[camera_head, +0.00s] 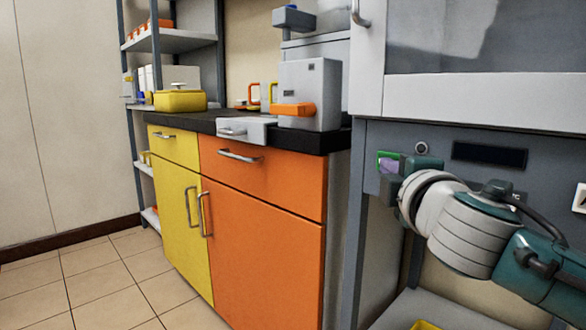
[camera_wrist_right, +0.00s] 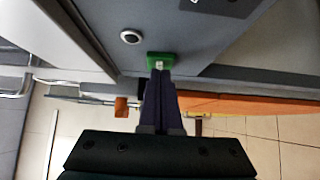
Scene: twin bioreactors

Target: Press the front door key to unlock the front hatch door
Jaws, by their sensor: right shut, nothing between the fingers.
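A small green key (camera_head: 384,155) is on the grey front panel below the glass hatch door (camera_head: 470,40). It also shows in the right wrist view (camera_wrist_right: 152,59), with a pale mark on it. My right gripper (camera_head: 390,166) is shut and empty, its dark purple fingers pointing at the panel. In the right wrist view the fingertips (camera_wrist_right: 160,72) overlap the green key's lower edge. I cannot tell whether they touch it or press it in. The hatch door looks closed. My left gripper is not in view.
A round button (camera_head: 421,147) and a dark display (camera_head: 490,155) sit on the panel right of the green key. An orange and yellow cabinet (camera_head: 262,240) stands to the left, with a grey device (camera_head: 310,90) on its top. The tiled floor at left is clear.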

